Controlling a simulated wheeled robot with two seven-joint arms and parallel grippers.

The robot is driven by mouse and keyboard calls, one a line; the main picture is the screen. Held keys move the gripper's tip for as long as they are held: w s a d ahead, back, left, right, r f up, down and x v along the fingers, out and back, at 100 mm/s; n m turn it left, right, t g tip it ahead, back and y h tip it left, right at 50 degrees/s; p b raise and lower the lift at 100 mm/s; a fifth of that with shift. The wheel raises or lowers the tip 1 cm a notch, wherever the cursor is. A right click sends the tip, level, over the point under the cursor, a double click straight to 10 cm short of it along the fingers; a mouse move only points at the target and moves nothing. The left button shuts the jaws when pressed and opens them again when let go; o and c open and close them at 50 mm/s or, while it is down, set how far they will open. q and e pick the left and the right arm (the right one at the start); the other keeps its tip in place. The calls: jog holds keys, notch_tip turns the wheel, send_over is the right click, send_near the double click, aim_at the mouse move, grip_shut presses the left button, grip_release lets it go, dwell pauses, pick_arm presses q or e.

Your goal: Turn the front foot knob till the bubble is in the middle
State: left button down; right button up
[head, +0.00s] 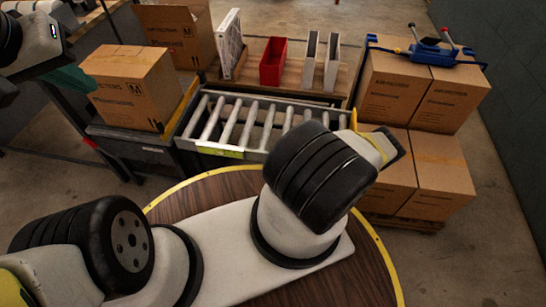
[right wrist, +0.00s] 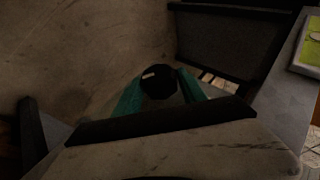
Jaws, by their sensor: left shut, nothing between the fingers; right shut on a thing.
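The black foot knob (right wrist: 158,82) has a small white mark on its face and shows in the right wrist view. My right gripper (right wrist: 160,90) is shut on it, with one teal finger on each side. The yellow-green level (right wrist: 304,57) is cut off at the right edge of that view. A pale spot shows in it, but I cannot tell whether the bubble is in the middle. My left gripper (head: 76,80), with teal fingers, is at the upper left of the head view, shut and empty, in front of a carton. The knob and my right gripper do not show in the head view.
A roller conveyor (head: 190,132) stands behind my round wooden top. A closed carton (head: 128,88) is at its left; stacked cartons (head: 430,165) with a blue tool (head: 428,55) are at the right. A red bin (head: 273,62) and white filters (head: 230,44) stand behind the rollers.

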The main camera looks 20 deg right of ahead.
jog(key=shift+d, duration=0.15)
dwell(0.4)
jog(key=o, duration=1.4)
jog(key=shift+c, duration=0.2)
jog(key=v, duration=0.7)
jog(key=shift+s+d+r, duration=0.15)
jog(key=shift+s+r, duration=0.05)
jog(key=shift+s, duration=0.1)
